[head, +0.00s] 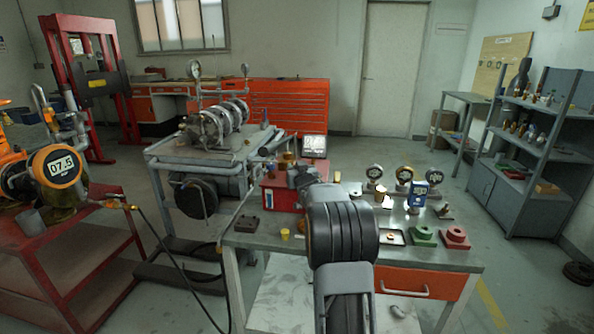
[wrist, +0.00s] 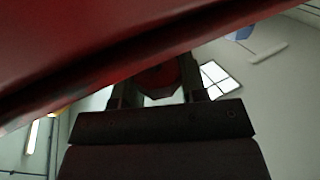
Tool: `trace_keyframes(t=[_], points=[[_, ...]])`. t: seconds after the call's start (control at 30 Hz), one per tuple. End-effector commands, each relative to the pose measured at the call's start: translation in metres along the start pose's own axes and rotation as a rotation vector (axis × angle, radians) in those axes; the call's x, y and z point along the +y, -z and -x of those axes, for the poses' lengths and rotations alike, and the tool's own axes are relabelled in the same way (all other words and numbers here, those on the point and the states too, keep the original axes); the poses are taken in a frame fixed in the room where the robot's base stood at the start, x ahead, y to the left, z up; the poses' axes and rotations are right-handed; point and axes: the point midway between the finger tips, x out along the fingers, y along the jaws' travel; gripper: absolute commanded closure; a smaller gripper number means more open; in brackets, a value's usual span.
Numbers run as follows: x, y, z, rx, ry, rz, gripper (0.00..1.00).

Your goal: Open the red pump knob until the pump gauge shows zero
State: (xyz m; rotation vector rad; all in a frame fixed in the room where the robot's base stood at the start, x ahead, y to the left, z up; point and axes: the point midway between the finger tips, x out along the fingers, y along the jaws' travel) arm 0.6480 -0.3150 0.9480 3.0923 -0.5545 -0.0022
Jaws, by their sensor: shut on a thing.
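A red pump box (head: 283,192) stands at the back left of the workbench. A white-faced gauge (head: 315,146) rises behind it, its reading too small to tell. My gripper (head: 300,176) is at the box's right end, partly hidden by my own arm. In the wrist view, my gripper (wrist: 156,82) has its two fingers shut around a red knob (wrist: 160,77), which sits between them. The red underside (wrist: 100,40) of a large body fills the upper left there. The knob itself cannot be made out in the head view.
A large orange digital gauge (head: 55,165) at far left reads 07.5. A grey machine cart (head: 200,160) stands close behind left.

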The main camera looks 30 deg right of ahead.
Motion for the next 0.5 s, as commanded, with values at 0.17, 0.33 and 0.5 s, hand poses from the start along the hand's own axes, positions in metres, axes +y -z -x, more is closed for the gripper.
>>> trace_keyframes(t=[0.17, 0.33, 0.5], points=[[0.0003, 0.0010, -0.0001, 0.002, -0.001, -0.001, 0.57], [0.0001, 0.0008, -0.0001, 0.002, -0.001, -0.001, 0.41], [0.0000, 0.0006, -0.0001, 0.002, 0.000, 0.000, 0.35]])
